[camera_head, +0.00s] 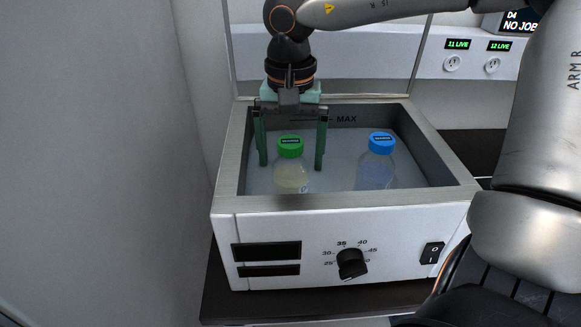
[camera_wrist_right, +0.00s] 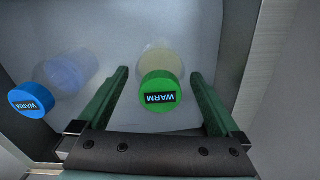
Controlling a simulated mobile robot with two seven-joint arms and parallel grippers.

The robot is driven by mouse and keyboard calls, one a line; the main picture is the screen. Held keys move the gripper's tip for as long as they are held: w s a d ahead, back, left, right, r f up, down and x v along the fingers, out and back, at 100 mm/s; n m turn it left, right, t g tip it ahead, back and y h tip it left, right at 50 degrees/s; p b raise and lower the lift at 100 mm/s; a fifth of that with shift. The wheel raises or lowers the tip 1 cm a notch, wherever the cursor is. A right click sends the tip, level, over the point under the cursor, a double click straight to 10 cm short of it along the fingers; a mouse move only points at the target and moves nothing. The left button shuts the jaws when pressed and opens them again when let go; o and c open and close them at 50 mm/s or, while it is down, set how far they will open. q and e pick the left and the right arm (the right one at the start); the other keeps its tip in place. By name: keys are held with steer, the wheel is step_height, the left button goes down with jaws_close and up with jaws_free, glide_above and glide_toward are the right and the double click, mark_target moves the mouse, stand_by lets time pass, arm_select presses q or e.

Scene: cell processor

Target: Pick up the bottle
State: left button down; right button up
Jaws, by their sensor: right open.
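A bottle with a green cap (camera_head: 290,146) and pale yellowish contents stands in the water bath on the left side. In the right wrist view its green cap (camera_wrist_right: 160,92) reads "WARM". A second bottle with a blue cap (camera_head: 381,142) stands to its right in the bath; it also shows in the right wrist view (camera_wrist_right: 32,99). My right gripper (camera_head: 291,164) is open, with its green fingers pointing down on either side of the green-capped bottle. In the right wrist view the fingers stand apart from the bottle, with gaps on both sides. My left gripper is not in view.
The white water bath (camera_head: 229,170) has raised walls around both bottles, with a "MAX" mark inside. Its front carries a black dial (camera_head: 352,264) and a switch (camera_head: 432,253). A panel with "11 LIVE" and "12 LIVE" labels (camera_head: 475,45) is behind it.

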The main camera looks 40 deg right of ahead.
steer(key=shift+f, duration=0.7)
steer(key=shift+r, duration=0.1)
steer(key=c, duration=1.5)
step_height(320, 180, up, 18)
steer(key=shift+p, duration=1.15)
steer(key=o, duration=1.1)
steer(key=shift+c, duration=0.2)
jaws_close()
